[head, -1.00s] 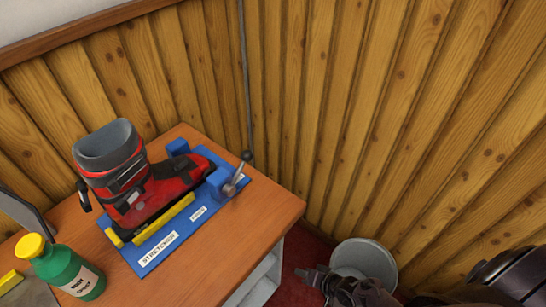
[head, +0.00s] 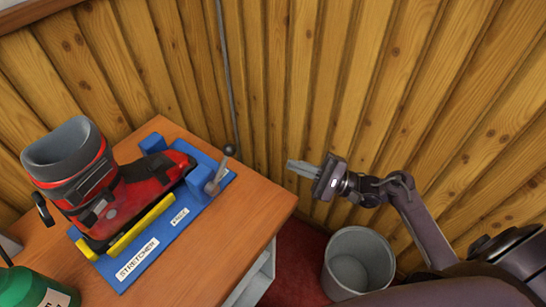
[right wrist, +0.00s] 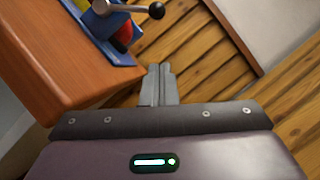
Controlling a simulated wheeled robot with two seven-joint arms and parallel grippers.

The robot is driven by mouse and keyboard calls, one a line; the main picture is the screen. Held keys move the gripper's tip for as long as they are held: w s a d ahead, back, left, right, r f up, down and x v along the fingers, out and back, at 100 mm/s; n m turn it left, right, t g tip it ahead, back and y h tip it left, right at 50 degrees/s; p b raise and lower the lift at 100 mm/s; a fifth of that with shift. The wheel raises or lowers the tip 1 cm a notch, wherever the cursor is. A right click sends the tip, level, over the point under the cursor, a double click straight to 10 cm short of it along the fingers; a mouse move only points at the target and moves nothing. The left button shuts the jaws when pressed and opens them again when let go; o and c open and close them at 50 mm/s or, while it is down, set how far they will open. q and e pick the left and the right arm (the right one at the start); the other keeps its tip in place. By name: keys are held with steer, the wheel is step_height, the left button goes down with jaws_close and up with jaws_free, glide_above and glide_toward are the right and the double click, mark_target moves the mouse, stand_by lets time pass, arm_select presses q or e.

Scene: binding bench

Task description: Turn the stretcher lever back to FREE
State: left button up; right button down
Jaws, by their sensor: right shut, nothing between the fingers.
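The stretcher (head: 146,247) is a blue plate with blue blocks and a yellow bar on the bench, and a red and black boot (head: 110,190) sits in it. Its lever (head: 219,172) is a grey handle with a dark ball end, at the plate's right end, pointing up in the head view. The lever also shows at the top of the right wrist view (right wrist: 128,7). My right gripper (head: 290,164) is shut and empty, right of the lever and apart from it, beyond the bench edge. My left gripper is not in view.
The wooden bench (head: 235,235) ends just right of the stretcher. A grey bin (head: 358,262) stands on the red floor below my right arm. A green bottle (head: 35,290) stands at the bench's front left. Wood-panelled walls close off the back and right.

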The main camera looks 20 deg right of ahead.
mark_target(222, 168)
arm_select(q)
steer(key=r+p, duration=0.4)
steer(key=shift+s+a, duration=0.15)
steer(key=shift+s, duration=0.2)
arm_select(e)
steer(key=s+a+r+x, duration=0.1)
steer(key=s+x, duration=0.1)
steer(key=x, duration=1)
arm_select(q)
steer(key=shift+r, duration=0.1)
arm_select(e)
steer(key=shift+w+r, duration=0.15)
steer(key=shift+r, duration=0.05)
